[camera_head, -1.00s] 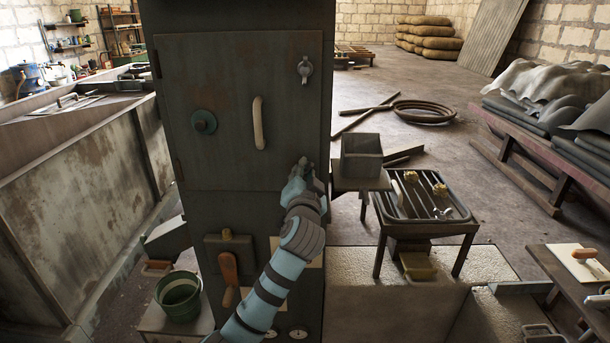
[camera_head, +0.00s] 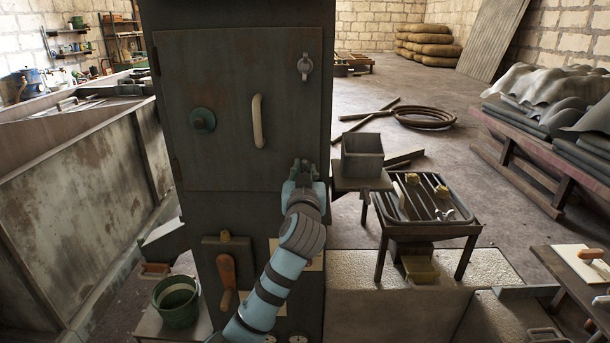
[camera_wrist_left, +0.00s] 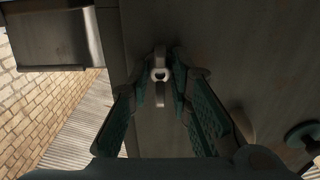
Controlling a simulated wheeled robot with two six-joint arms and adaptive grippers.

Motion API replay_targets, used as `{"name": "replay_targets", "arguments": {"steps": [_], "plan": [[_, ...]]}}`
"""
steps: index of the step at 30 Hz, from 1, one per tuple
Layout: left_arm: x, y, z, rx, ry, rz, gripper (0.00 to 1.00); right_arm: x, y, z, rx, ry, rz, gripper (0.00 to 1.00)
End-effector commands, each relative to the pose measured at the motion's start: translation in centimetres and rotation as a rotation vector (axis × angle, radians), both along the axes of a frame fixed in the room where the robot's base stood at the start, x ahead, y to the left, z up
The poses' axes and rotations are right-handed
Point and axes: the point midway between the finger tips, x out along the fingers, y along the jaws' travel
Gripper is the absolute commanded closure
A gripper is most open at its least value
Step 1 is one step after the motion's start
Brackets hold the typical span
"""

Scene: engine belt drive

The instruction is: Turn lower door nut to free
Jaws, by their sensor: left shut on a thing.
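The grey metal door (camera_head: 225,100) is shut on the front of the tall dark cabinet. A pale handle (camera_head: 258,122) and a green round knob (camera_head: 203,120) sit on it. The upper door nut (camera_head: 305,66) is at the door's upper right. My left gripper (camera_head: 303,168) is at the door's lower right corner, shut on the lower door nut, which it largely hides in the head view. In the left wrist view the lower door nut (camera_wrist_left: 160,75), a winged metal piece with a round middle, shows between the fingers. My right gripper is not in view.
A grey square bin (camera_head: 362,155) stands close right of my left gripper. A slatted table (camera_head: 440,226) is farther right. Below the door are an orange-handled lever (camera_head: 227,272) and a green bucket (camera_head: 177,302). The floor behind at right is mostly open.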

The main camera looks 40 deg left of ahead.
Motion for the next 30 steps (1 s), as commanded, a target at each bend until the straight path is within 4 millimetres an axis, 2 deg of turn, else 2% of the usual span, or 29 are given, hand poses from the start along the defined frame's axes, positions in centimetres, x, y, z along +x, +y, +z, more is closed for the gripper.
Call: {"name": "replay_targets", "arguments": {"steps": [14,15,18,27,30], "plan": [[0.01,-0.01,-0.03,-0.013,-0.008,-0.001,1.00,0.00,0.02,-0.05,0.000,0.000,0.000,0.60],[0.01,-0.02,-0.03,-0.013,-0.008,-0.001,0.76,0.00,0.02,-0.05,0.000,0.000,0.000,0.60],[0.01,-0.01,-0.02,-0.013,-0.008,-0.001,0.60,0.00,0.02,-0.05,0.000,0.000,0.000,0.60],[-0.05,-0.06,-0.01,-0.012,-0.008,-0.001,0.60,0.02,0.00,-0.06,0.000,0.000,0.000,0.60],[-0.72,-0.65,-0.06,-0.013,-0.008,-0.002,0.60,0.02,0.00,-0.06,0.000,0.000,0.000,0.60]]}}
